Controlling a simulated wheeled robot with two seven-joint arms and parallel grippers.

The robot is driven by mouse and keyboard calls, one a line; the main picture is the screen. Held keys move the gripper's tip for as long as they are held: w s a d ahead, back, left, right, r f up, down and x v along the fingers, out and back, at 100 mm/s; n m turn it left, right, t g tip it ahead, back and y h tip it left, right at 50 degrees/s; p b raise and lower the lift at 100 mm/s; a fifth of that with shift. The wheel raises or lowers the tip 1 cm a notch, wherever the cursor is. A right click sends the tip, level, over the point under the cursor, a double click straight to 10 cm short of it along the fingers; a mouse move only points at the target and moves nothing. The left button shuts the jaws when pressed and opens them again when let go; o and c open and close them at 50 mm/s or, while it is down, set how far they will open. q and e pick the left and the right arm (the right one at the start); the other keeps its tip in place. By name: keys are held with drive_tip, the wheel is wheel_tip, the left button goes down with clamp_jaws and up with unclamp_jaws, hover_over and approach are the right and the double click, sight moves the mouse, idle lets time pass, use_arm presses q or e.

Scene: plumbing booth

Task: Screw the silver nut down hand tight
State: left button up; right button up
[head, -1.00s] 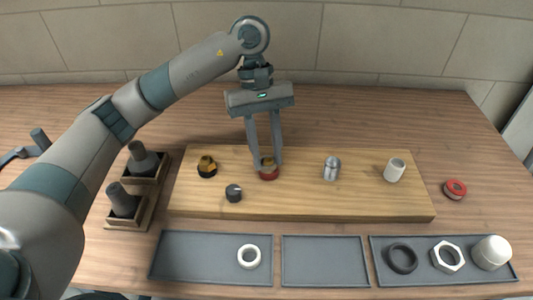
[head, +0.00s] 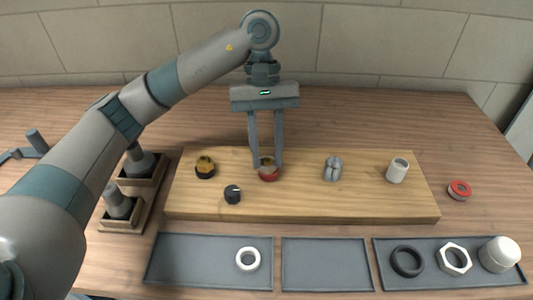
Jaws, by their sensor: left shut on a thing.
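My left gripper (head: 266,162) points down over the wooden board, its two fingers shut on a brass-coloured fitting (head: 267,162) with a red base (head: 268,175). The fingers hide part of this fitting. A silver fitting (head: 333,168) stands on the board to the right, apart from the gripper; I cannot tell whether it is the silver nut. A pale hex nut (head: 454,258) lies in the right grey tray. My right gripper is not in view.
The board (head: 300,205) also carries a brass fitting on a black base (head: 205,168), a dark knob (head: 232,194) and a white cup-shaped piece (head: 397,170). A red ring (head: 459,190) lies to the right. The middle tray (head: 325,263) is empty.

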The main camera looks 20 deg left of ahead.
sight(267, 157)
use_arm(q)
drive_tip(key=shift+d+m, duration=0.1)
drive_tip(key=shift+m, duration=0.6)
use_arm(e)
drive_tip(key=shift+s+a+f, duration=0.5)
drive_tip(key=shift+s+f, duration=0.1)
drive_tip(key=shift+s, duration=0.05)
use_arm(q)
drive_tip(key=o, duration=2)
drive_tip(key=shift+c, duration=0.2)
drive_tip(key=shift+w, duration=0.1)
drive_tip(key=shift+r, duration=0.65)
drive_tip(key=shift+r+p, duration=1.05)
drive_tip(key=shift+r, duration=0.75)
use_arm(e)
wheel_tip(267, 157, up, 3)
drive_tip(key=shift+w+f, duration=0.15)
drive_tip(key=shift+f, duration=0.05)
use_arm(q)
drive_tip(key=shift+c, duration=0.7)
